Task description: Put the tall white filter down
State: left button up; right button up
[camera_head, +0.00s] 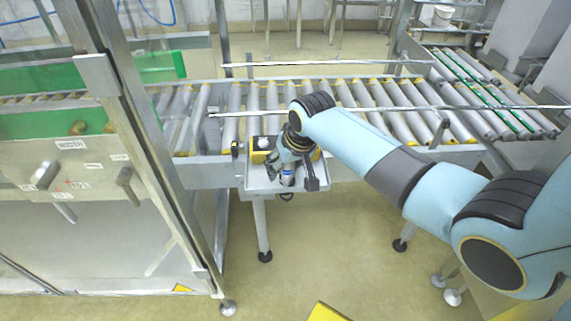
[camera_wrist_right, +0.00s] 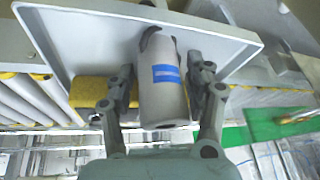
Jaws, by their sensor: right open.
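The tall filter (camera_wrist_right: 165,105) is a pale grey-white cylinder with a blue label. In the right wrist view it is between the two fingers of my right gripper (camera_wrist_right: 165,78), which are spread with a gap on each side. Its far end is against the grey tray (camera_wrist_right: 85,40); I cannot tell how firmly it rests there. In the head view my right gripper (camera_head: 290,175) is over the small tray (camera_head: 258,185) at the conveyor's front, and the filter (camera_head: 287,179) is mostly hidden by it. My left gripper is not in view.
A yellow block with a white round top (camera_head: 262,144) is on the tray beside my gripper. The roller conveyor (camera_head: 350,95) runs behind the tray. A metal-framed machine with a clear panel and post (camera_head: 150,150) stands at the left. The floor in front is mostly clear.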

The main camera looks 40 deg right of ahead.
jog(key=p+v, duration=0.2)
jog(key=v, duration=1)
jog(key=shift+r, duration=0.15)
